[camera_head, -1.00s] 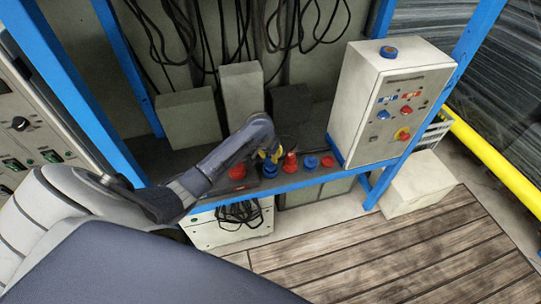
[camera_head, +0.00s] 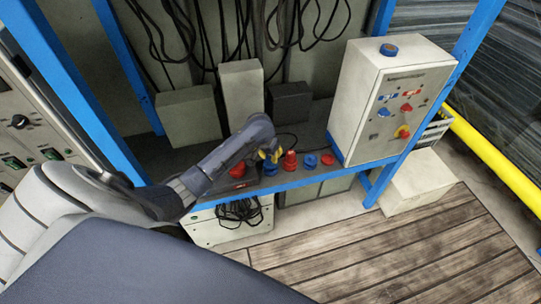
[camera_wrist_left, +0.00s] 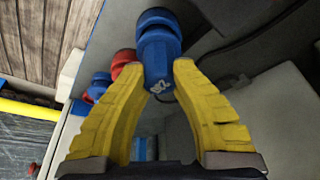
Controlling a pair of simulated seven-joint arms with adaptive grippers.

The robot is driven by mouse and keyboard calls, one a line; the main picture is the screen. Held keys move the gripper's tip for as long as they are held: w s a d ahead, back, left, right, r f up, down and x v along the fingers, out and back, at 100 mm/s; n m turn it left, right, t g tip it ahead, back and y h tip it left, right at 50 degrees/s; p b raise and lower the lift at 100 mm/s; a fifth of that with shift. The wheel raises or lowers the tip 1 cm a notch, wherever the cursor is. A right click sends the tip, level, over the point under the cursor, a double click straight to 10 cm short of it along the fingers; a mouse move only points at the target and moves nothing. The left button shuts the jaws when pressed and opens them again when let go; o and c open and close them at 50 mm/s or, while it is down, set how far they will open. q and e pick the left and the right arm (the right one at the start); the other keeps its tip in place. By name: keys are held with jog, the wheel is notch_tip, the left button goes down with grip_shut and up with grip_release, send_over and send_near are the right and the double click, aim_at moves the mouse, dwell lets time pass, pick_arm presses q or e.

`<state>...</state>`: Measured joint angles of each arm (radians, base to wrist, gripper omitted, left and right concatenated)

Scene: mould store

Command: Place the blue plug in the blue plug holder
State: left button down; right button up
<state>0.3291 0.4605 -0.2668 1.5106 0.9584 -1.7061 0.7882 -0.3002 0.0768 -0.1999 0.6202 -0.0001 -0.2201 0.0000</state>
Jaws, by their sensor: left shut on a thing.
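The blue plug (camera_wrist_left: 160,52) is between the yellow fingers of my left gripper (camera_wrist_left: 172,80) in the left wrist view, and the gripper is shut on it. In the head view, my left gripper (camera_head: 270,154) is low over the front of the shelf, with the blue plug (camera_head: 270,169) under its fingers. I cannot tell if the plug touches the shelf. The low blue holder (camera_head: 309,161) is to the right, past the red plug. It also shows in the left wrist view (camera_wrist_left: 100,85). My right gripper is not in view.
A red plug (camera_head: 290,160) stands just right of my gripper. A low red holder (camera_head: 328,159) is right of the blue one. A tall control box (camera_head: 370,110) stands at the shelf's right end. Grey blocks (camera_head: 190,117) stand behind. A red piece (camera_head: 238,170) is left.

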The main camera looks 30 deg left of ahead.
pick_arm(q)
jog(key=shift+f, duration=0.7)
dwell(0.4)
jog(key=c, duration=0.6)
grip_release()
jog(key=shift+r, duration=0.1)
jog(key=shift+r, duration=3.65)
